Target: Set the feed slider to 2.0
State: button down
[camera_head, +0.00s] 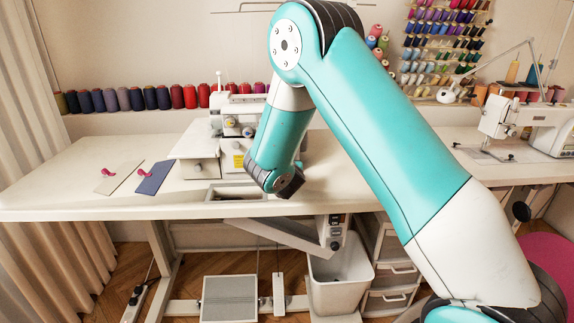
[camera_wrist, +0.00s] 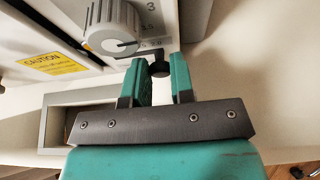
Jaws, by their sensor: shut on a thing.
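The feed slider's small black knob (camera_wrist: 159,68) shows in the wrist view at the lower edge of the machine's panel. My gripper (camera_wrist: 159,80) has its two teal fingers on either side of this knob and is shut on it. A large grey dial (camera_wrist: 112,28) with a white pointer sits just left of the knob, with a printed 3 near it. In the head view my arm hides the fingers and the slider.
The white sewing machine (camera_head: 200,145) stands on the white table (camera_head: 95,205). A yellow caution label (camera_wrist: 53,63) is left of the dial. Two fabric pieces, one beige (camera_head: 119,178) and one blue (camera_head: 154,178), lie to the left. A second machine (camera_head: 553,127) stands at right.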

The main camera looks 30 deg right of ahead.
jog(key=c, duration=1)
grip_release()
jog(key=shift+s+a, duration=0.1)
jog(key=b+v, duration=0.4)
jog(key=v, duration=1.3)
jog(key=shift+a+b, duration=0.15)
jog(key=shift+b, duration=0.15)
